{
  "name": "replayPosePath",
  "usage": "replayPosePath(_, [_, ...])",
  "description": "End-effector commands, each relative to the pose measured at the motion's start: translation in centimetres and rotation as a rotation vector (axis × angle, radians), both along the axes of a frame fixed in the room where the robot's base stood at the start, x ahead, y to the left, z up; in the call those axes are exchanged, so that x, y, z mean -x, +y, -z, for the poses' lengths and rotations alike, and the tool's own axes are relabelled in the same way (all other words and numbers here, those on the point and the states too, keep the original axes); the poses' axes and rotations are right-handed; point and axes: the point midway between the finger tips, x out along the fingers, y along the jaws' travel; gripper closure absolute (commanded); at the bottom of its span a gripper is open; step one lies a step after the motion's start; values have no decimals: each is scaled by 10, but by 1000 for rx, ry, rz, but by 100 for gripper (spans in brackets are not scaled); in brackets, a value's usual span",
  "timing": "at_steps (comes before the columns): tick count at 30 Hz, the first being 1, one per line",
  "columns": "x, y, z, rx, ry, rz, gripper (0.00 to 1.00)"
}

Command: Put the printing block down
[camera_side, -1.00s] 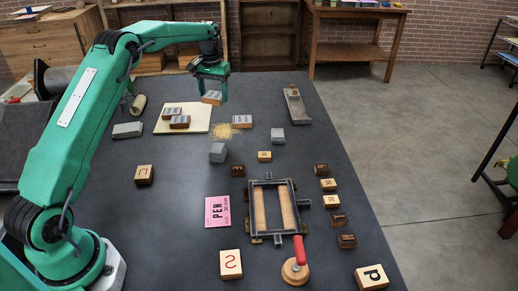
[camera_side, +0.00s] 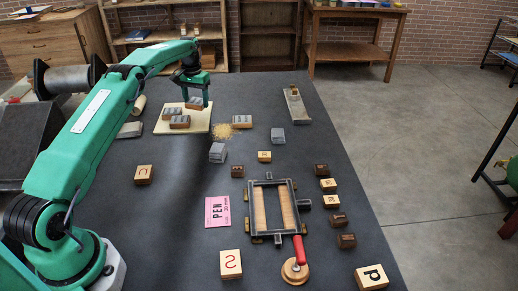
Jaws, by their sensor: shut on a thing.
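My gripper (camera_side: 194,100) is at the far end of the dark table, pointing down. It is shut on a printing block (camera_side: 194,104), a small wooden block with a grey top. The held block is over the right back part of a pale board (camera_side: 163,127). I cannot tell whether the block touches the board. Two similar blocks are on the board: one at the back left (camera_side: 172,113) and one in front of it (camera_side: 180,122).
Another such block (camera_side: 242,121) lies right of the board, beside a straw-coloured pile (camera_side: 223,131). Grey metal blocks (camera_side: 217,152) (camera_side: 278,136) stand nearby. A metal frame (camera_side: 273,205), a pink card (camera_side: 217,211) and several letter blocks (camera_side: 230,264) occupy the front. The table's left middle is mostly clear.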

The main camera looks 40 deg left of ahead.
Motion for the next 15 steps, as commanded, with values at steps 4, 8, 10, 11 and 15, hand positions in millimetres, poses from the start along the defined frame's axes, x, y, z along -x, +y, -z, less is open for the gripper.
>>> replayPosePath(4, [0,2,2,0,0,0,62])
replayPosePath(8, [0,2,2,0,0,0,62])
replayPosePath(10, [0,2,5,0,1,0,62])
replayPosePath(11, [0,2,8,0,1,0,62])
replayPosePath(15, [0,2,22,1,2,0,62])
